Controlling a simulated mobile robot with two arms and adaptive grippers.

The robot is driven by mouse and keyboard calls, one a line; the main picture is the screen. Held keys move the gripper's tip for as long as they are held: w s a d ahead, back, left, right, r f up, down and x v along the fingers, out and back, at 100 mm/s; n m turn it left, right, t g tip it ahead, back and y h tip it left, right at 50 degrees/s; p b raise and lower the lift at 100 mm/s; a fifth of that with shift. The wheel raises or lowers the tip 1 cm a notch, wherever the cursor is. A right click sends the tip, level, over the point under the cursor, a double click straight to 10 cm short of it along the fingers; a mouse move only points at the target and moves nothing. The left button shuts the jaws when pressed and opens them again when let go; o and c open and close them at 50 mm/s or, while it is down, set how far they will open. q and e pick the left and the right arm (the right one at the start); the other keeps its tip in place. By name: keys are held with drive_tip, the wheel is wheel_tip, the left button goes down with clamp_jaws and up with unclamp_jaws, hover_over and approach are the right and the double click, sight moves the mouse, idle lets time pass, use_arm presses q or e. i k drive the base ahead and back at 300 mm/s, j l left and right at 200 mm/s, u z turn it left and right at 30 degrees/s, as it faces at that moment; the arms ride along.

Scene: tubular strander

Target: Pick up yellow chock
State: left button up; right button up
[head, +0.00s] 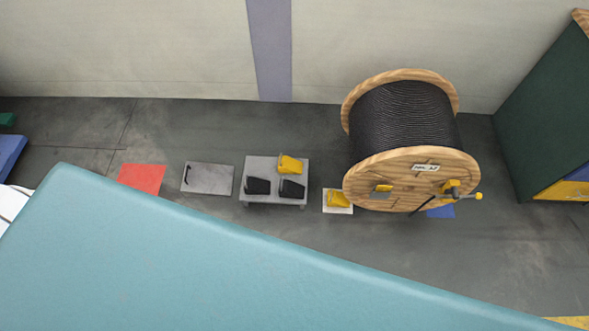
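Two yellow chocks show in the head view. One yellow chock (291,164) sits at the back right of a low grey stand (261,166), behind two black chocks (257,186). The other yellow chock (337,199) lies on a small white mat (333,209) on the floor, just left of the wooden cable reel (399,172). Neither gripper shows in this view, so their distance from the chocks cannot be seen.
A large teal surface (200,260) fills the foreground and hides the floor there. A grey plate (208,178) and a red mat (141,178) lie left of the stand. A dark green cabinet (550,120) stands at right. Bare floor lies right of the reel.

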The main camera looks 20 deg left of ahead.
sight(286, 164)
drive_tip(key=u, duration=1.1)
drive_tip(key=i+j+z, duration=0.2)
drive_tip(key=i, duration=0.75)
drive_tip(key=l, duration=0.1)
